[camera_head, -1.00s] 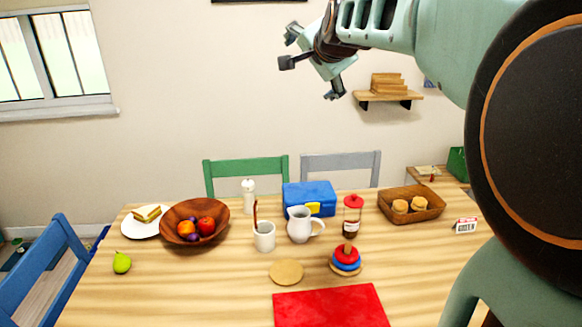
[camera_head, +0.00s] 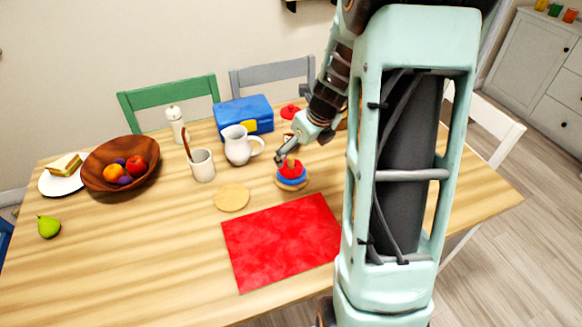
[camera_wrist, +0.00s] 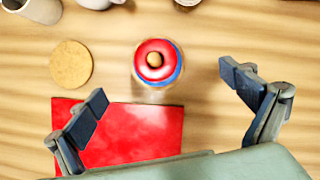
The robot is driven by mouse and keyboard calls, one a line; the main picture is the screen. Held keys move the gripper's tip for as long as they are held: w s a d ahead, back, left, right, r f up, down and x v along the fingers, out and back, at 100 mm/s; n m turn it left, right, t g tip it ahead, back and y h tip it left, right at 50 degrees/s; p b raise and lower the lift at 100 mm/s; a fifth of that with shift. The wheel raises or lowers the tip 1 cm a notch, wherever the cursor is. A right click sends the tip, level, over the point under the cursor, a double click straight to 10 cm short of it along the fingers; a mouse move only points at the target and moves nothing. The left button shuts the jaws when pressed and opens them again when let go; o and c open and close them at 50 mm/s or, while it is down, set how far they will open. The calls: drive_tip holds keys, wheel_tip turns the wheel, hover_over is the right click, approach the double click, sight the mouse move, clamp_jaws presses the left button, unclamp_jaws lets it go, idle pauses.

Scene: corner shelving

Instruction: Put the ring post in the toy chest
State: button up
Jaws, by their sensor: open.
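The ring post (camera_head: 291,174) stands upright on the wooden table, with red and blue rings on a tan base and a wooden peg on top. In the wrist view the ring post (camera_wrist: 156,62) shows from above, ahead of and between the two fingers. My gripper (camera_head: 287,156) is close to the ring post in the head view. In the wrist view my gripper (camera_wrist: 168,95) is open with nothing between its fingers. I see no toy chest that I can identify in these frames.
A red mat (camera_head: 283,240) and a round coaster (camera_head: 232,197) lie near the ring post. A white pitcher (camera_head: 238,146), a cup (camera_head: 202,165) and a blue lunch box (camera_head: 244,115) stand behind. A fruit bowl (camera_head: 122,180) is at left.

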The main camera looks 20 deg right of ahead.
sight(294, 169)
drive_tip(key=shift+m, duration=0.5)
drive_tip(key=f, duration=0.4)
drive_tip(key=f+b, duration=0.1)
drive_tip(key=f, duration=0.1)
drive_tip(key=shift+w+a, duration=0.2)
drive_tip(key=shift+w, duration=0.15)
drive_tip(key=shift+a+b+x, duration=0.2)
drive_tip(key=shift+b+x, duration=0.3)
drive_tip(key=shift+x, duration=2.35)
drive_tip(key=c, duration=1.5)
